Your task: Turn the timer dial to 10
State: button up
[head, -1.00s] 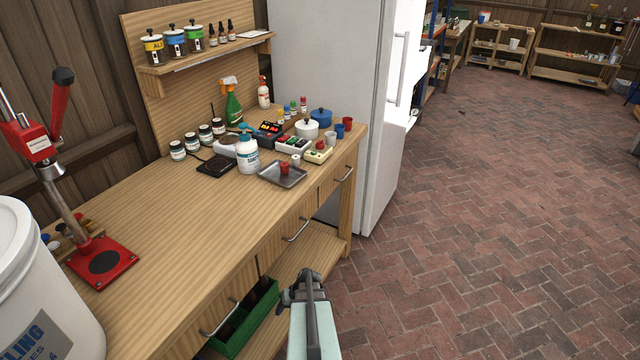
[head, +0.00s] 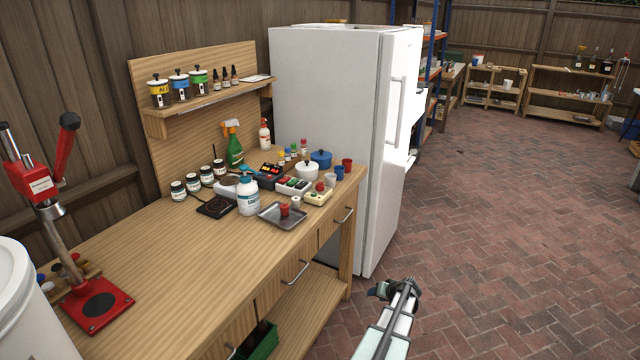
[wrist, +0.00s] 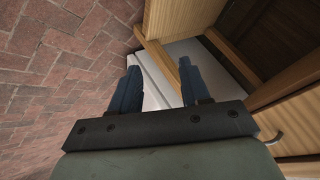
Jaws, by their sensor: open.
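No numbered timer dial can be read at this size. A small cream box with a red knob (head: 319,193) sits near the right front of the workbench (head: 165,262); I cannot tell whether it is the timer. Beside it is a box with red, green and dark parts on top (head: 292,186), and behind that a dark device with red lit marks (head: 268,174). My gripper (head: 396,289) is in front of the bench, out over the brick floor and apart from these devices. In the wrist view my gripper (wrist: 160,76) is open, with nothing between its fingers.
A metal tray (head: 271,222) with small cups, a white bottle (head: 248,196) and a white pot (head: 307,170) crowd the bench's right end. A white fridge (head: 325,110) stands beyond it. A red lever press (head: 97,304) is at left.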

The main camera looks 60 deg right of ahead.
jog(key=w+d+r+n+y, duration=0.1)
jog(key=w+d+r+n, duration=0.1)
jog(key=w+d+r, duration=0.5)
jog(key=w+d+r+n+g+y, duration=0.1)
jog(key=w+d+r+n, duration=0.15)
jog(key=r, duration=0.85)
jog(key=w+d+r+n+y, duration=0.1)
jog(key=w+d+r+n, duration=0.1)
jog(key=w+d+r, duration=0.35)
notch_tip(320, 180, up, 26)
jog(key=f+n+g+y, duration=0.1)
jog(key=n+g, duration=0.5)
jog(key=n, duration=0.2)
send_over(320, 183)
notch_tip(320, 183, down, 13)
jog(key=shift+w+d, duration=0.1)
jog(key=shift+d, duration=0.05)
jog(key=c, duration=0.8)
